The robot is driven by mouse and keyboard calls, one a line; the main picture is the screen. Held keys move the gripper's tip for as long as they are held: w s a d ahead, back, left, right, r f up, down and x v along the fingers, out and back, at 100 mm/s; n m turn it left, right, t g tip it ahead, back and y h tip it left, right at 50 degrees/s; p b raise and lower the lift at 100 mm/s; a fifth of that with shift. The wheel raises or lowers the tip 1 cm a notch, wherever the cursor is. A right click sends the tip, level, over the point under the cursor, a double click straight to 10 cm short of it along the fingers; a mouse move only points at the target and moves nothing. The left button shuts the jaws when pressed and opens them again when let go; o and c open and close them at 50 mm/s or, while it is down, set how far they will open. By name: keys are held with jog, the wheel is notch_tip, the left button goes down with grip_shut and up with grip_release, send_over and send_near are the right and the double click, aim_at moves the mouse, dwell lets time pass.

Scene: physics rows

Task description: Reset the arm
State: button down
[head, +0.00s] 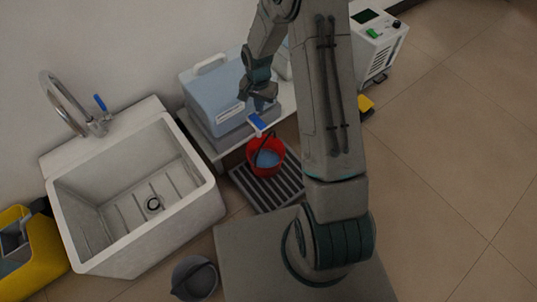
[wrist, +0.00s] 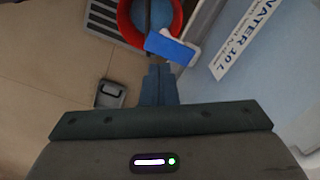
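My gripper (head: 262,104) is in front of the blue water container (head: 215,90) in the head view. In the wrist view its two fingers (wrist: 158,70) are together, with nothing visible between them. A blue lever with a white edge (wrist: 170,48) lies just beyond the fingertips; it also shows in the head view (head: 256,122). I cannot tell whether the fingertips touch it. Below it, a red bucket (head: 278,169) with blue water inside stands on a floor grate; its rim also shows in the wrist view (wrist: 128,25).
The container sits on a low bench (head: 208,147). A white sink (head: 205,200) with a tap is to the left, beside a yellow bucket (head: 48,255). A grey bucket (head: 195,280) is near my base. A white machine (head: 372,45) stands behind my arm. The right floor is clear.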

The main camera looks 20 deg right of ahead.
dwell(0.4)
jog(key=s+d+r+n+p, duration=0.1)
jog(key=s+r+p, duration=0.35)
jog(key=r, duration=0.75)
jog(key=s+r+n+t+p, duration=0.1)
jog(key=s+r+n+p, duration=0.1)
jog(key=r+p, duration=0.75)
jog(key=s+d+r+n+p, duration=0.1)
jog(key=s+r+p, duration=0.2)
jog(key=r, duration=1.2)
jog(key=s+r+n+t+p, duration=0.1)
jog(key=s+r+p, duration=0.6)
jog(key=r, duration=0.4)
jog(key=s+r+n+p, duration=0.2)
jog(key=s+r+p, duration=0.6)
jog(key=r, duration=0.3)
jog(key=shift+s+a+t, duration=0.2)
jog(key=shift+a+t, duration=0.1)
jog(key=shift+t, duration=0.1)
jog(key=shift+d, duration=0.1)
